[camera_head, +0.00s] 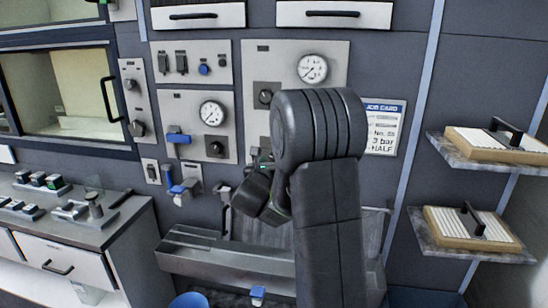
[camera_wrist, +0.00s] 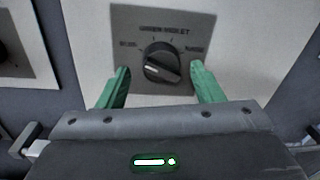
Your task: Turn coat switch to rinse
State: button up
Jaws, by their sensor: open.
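The coat switch (camera_wrist: 162,62), a dark round knob with a raised grip bar, sits on a grey plate in the wrist view. Arched lettering above it reads like green and violet, with a left label too blurred to be sure of and rinse at the right. The knob's white mark is on its left side, towards the left label. My gripper (camera_wrist: 160,69) is open, its green fingers on either side of the knob and apart from it; I cannot tell how far the tips are from the plate. In the head view my arm hides the switch and most of my gripper.
Left of my arm are panels with a gauge (camera_head: 212,114), a blue lever (camera_head: 178,136) and other knobs. A job card (camera_head: 384,127) hangs at the right. Shelves with trays (camera_head: 497,146) stick out further right. A trough (camera_head: 225,257) runs below.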

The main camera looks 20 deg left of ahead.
jog(key=shift+w, duration=0.6)
jog(key=c, duration=1)
jog(key=shift+o, duration=0.2)
